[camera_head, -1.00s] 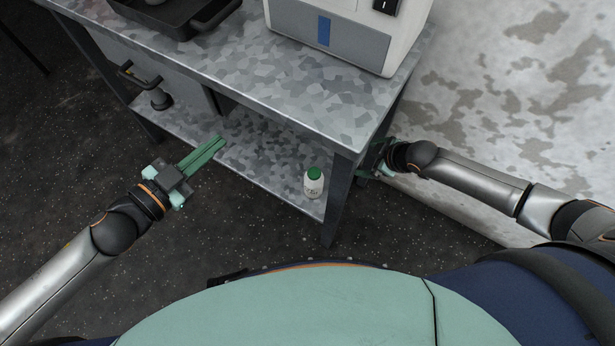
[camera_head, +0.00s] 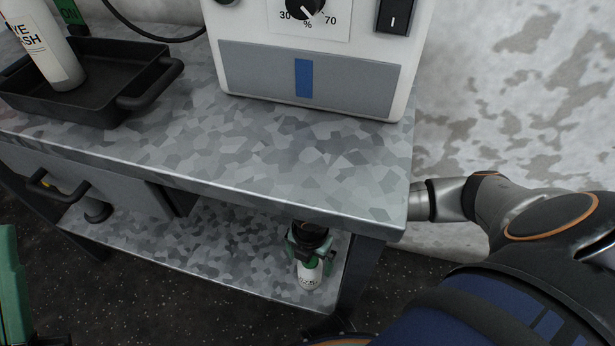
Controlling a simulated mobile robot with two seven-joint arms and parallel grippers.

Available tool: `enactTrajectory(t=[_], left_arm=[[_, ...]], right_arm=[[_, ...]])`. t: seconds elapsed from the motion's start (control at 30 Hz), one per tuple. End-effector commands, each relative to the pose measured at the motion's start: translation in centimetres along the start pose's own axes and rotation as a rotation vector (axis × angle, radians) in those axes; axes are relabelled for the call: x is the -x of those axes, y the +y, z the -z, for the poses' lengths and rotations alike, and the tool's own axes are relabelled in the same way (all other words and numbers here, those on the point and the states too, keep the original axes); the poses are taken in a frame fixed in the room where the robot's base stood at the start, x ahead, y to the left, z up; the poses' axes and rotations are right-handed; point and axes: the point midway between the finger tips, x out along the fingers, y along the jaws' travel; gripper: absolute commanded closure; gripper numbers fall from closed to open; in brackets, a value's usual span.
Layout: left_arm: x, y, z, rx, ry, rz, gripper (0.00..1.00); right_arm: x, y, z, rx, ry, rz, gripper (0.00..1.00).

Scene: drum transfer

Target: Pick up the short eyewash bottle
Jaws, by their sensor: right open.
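The short eyewash bottle (camera_head: 309,276), white with a green cap, stands upright on the lower shelf (camera_head: 215,252) near the right front leg of the bench. My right gripper (camera_head: 310,262) reaches in under the bench top and is open, with its green fingers at either side of the bottle's top. I cannot tell whether they touch it. The bench top hides much of my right forearm. My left gripper (camera_head: 14,290) shows only as a green part at the left edge, so its jaw state is unclear.
The bench top (camera_head: 270,165) overhangs the shelf, and its leg (camera_head: 357,275) stands right of the bottle. A black tray (camera_head: 115,112) holds a tall eyewash bottle (camera_head: 48,50). A white machine with a dial (camera_head: 310,75) stands behind. The shelf left of the bottle is mostly clear.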

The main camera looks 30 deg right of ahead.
Motion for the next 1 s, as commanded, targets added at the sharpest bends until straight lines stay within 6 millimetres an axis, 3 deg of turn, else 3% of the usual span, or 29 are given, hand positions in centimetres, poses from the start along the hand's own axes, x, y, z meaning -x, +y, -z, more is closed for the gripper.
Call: enactTrajectory(t=[0.03, 0.37, 0.7, 0.93, 1.0], left_arm=[[0.6, 0.3, -0.6, 0.002, -0.002, -0.002, 1.0], [1.4, 0.9, -1.6, 0.001, -0.01, -0.008, 1.0], [3.6, 2.3, -4.0, -0.024, -0.03, -0.026, 1.0], [3.5, 2.4, -4.0, -0.02, -0.036, -0.025, 1.0], [3.4, 2.3, -4.0, -0.019, -0.035, -0.023, 1.0]], right_arm=[[-1.3, 0.0, 0.0, 0.0, 0.0, 0.001, 0.0], [-3.3, 0.0, -0.1, -0.002, 0.0, -0.001, 0.0], [-7.6, 0.0, -0.5, -0.002, -0.001, -0.001, 0.0], [-7.5, 0.0, -0.5, -0.001, -0.001, -0.002, 0.0], [-7.5, 0.0, -0.5, -0.002, -0.001, -0.002, 0.06]])
